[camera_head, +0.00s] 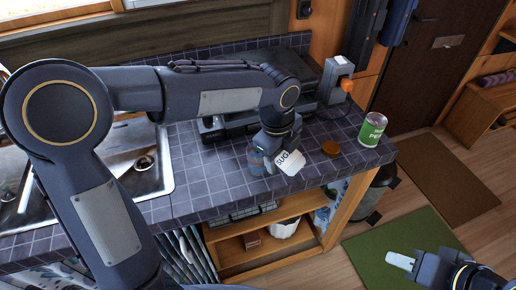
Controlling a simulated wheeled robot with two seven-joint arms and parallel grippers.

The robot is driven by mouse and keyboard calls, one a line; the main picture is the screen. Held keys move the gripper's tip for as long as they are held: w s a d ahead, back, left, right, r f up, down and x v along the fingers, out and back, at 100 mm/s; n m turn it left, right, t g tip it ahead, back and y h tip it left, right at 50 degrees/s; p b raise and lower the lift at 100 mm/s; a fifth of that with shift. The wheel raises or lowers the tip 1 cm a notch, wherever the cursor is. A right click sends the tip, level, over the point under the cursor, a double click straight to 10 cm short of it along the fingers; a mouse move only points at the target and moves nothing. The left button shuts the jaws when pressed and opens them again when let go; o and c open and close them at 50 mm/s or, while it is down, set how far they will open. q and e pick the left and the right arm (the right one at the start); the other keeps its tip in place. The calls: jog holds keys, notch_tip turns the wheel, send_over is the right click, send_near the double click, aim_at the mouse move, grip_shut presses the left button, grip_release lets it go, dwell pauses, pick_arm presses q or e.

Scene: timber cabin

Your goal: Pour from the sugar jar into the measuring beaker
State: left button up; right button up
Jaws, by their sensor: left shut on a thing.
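The white sugar jar (290,162), with "SUG" showing on its label, is tilted in my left gripper (277,148). My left gripper is shut on it above the tiled counter, with the arm reaching across from the left. A clear bluish vessel, apparently the measuring beaker (256,161), stands just left of the jar, partly hidden by the gripper and jar. The jar's mouth and any flow of sugar cannot be made out. My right gripper (400,261) is low at the right, over the floor and away from the counter; its finger gap does not show clearly.
A round brown lid (331,148) and a green-labelled can (373,130) are on the counter to the right. A dark stove (270,75) and a grey device with an orange knob (338,80) stand behind. A sink (150,170) is at the left, partly behind my arm.

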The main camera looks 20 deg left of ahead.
pick_arm(q)
jog(key=shift+r, duration=0.2)
jog(key=shift+w+a+r+g+h+p, duration=0.1)
jog(key=shift+a+r+g+h+p, duration=0.15)
jog(key=shift+h, duration=0.25)
jog(key=shift+w+a+r+g+h+p, duration=0.1)
jog(key=shift+g+h+p, duration=0.05)
jog(key=shift+h+p, duration=0.3)
dwell(0.7)
jog(key=shift+f+g+h+b, duration=0.3)
jog(key=shift+f+h+b, duration=0.15)
jog(key=shift+h, duration=0.3)
dwell(0.7)
jog(key=shift+r+g+h, duration=0.5)
jog(key=shift+h, duration=0.6)
dwell(0.9)
jog(key=shift+a+r+n+g+h+b, duration=0.25)
jog(key=shift+r+g+h+b, duration=0.2)
jog(key=shift+h+b, duration=0.55)
dwell(1.7)
